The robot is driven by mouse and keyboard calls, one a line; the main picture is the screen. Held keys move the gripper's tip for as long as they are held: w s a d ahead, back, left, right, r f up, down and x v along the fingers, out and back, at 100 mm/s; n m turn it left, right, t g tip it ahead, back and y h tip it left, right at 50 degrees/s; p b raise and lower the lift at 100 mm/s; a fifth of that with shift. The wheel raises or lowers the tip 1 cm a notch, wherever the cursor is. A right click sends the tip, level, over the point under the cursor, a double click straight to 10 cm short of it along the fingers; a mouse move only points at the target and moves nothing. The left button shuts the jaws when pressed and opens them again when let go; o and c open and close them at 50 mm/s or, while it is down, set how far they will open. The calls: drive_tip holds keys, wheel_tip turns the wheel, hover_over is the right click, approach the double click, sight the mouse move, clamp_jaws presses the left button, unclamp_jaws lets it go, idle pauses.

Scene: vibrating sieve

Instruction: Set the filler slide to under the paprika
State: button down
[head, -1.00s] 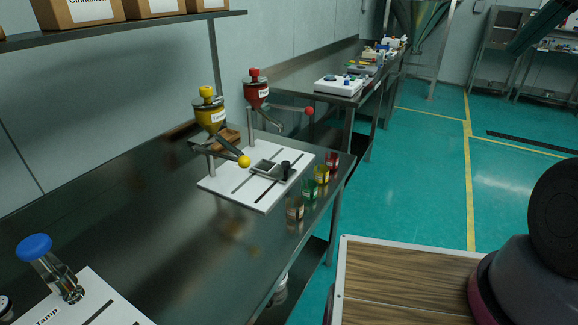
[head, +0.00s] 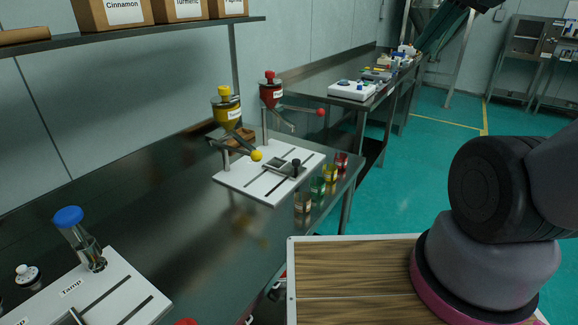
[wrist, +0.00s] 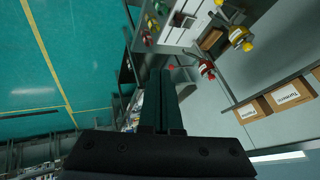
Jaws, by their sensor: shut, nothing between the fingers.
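The filler is a white slotted board (head: 235,180) on the steel table. Its slide (head: 284,169), a small metal tray with a dark knob (head: 296,163), sits towards the board's right side; it also shows in the wrist view (wrist: 180,19). A yellow hopper (head: 228,112) and a red hopper (head: 270,95) stand over the board's back, each with a ball-ended lever. Their labels are too small to read, so I cannot tell which is paprika. My gripper (wrist: 161,73) is shut and empty, apart from the slide; the head view does not show it.
Several jars with coloured contents (head: 318,187) stand along the table's front edge beside the board. A second board with a blue-capped tamper (head: 82,238) is at lower left. A shelf (head: 130,34) with boxes hangs above. The table between the boards is clear.

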drive_tip(key=w+a+f+n, duration=0.3)
drive_tip(key=w+f+n, duration=0.2)
drive_tip(key=w+f, duration=0.45)
drive_tip(key=w+a+f+n, duration=0.2)
drive_tip(key=w+f+n, duration=0.35)
drive_tip(key=w, duration=0.75)
drive_tip(key=w+a+f+n, duration=0.1)
drive_tip(key=a+f+n, duration=0.2)
drive_tip(key=f, duration=0.5)
drive_tip(key=w+a+f+n+y, duration=0.1)
drive_tip(key=a+f+n, duration=0.2)
drive_tip(key=a+f, duration=0.2)
drive_tip(key=w+a+f+n+g, duration=0.1)
drive_tip(key=a+f+n, duration=0.2)
drive_tip(key=f, duration=0.8)
drive_tip(key=shift+w+a+f+y, duration=0.15)
drive_tip(key=shift+a+f+y, duration=0.2)
drive_tip(key=shift+a, duration=0.4)
